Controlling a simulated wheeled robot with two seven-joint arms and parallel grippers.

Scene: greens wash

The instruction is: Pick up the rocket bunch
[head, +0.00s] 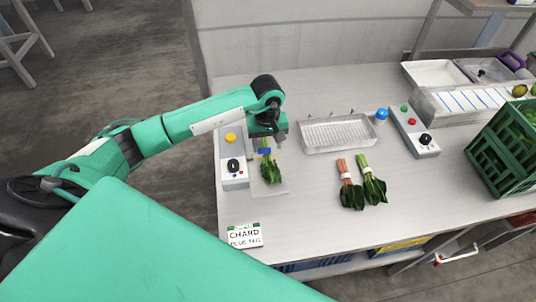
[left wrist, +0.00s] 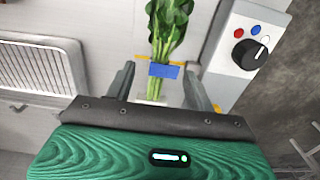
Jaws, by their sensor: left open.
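A leafy green bunch with a blue tag (head: 270,170) lies on a pale plate beside a grey control box. In the left wrist view the blue-tagged bunch (left wrist: 165,35) has its pale stems between my left gripper's fingers. My left gripper (head: 267,141) is open, over the stem end, with a finger on each side and a gap visible beside the stems. Two more bunches lie together to the right: one with orange-pink stems (head: 344,169) and one with green stems (head: 374,188). I cannot tell by a label which bunch is rocket. My right gripper is not in view.
A card (head: 245,236) reads "CHARD" and seems to read "BLUE TAG". A wire-topped tray (head: 310,146) stands behind the bunches. The control box (head: 232,163) is close left of the plate. A green crate (head: 484,151) is at right. The front middle of the counter is clear.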

